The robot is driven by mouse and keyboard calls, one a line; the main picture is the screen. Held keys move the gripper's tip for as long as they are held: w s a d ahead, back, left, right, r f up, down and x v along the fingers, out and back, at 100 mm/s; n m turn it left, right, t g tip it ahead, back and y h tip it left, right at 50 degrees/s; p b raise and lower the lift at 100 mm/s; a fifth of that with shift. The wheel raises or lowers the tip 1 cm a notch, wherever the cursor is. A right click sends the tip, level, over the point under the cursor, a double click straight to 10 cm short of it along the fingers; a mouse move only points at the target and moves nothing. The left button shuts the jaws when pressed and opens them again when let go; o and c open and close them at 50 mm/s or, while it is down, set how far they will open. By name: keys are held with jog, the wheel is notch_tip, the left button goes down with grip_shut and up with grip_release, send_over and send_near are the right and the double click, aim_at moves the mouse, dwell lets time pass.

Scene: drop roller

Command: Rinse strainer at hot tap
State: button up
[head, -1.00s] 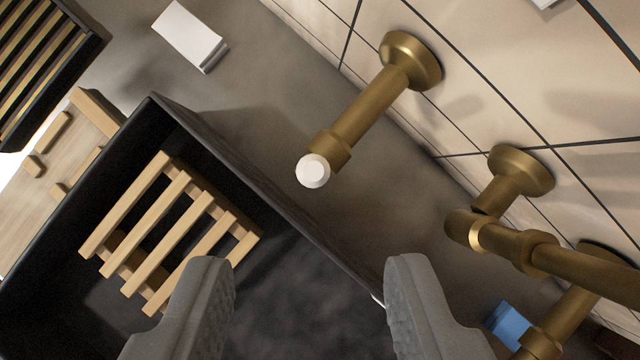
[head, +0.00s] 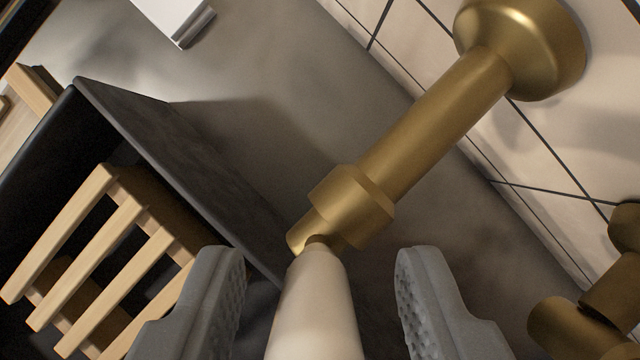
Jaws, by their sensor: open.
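A brass wall tap (head: 435,125) reaches down and left from the tiled wall. A pale, cream-white handle (head: 315,305) extends from its lower end toward the camera. My gripper (head: 318,262) is open, with one grey finger on each side of this handle. Gaps show between the handle and both fingers, wider on the right. The handle's near end is cut off by the bottom edge. I cannot make out a strainer or any running water.
A black basin (head: 165,150) holds a slatted wooden rack (head: 95,265) at the left. A white block (head: 178,18) lies on the grey counter (head: 290,75) at the top. More brass pipework (head: 610,290) is close on the right, by the tiled wall (head: 545,150).

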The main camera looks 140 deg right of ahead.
jog(key=shift+x, duration=1.1)
grip_shut()
jog(key=shift+a, duration=0.1)
jog(key=shift+a+f+h+b, duration=0.15)
jog(key=shift+a+h+b, duration=0.15)
jog(key=shift+h+b, duration=0.4)
jog(key=shift+a+h+b, duration=0.6)
jog(key=shift+h, duration=0.4)
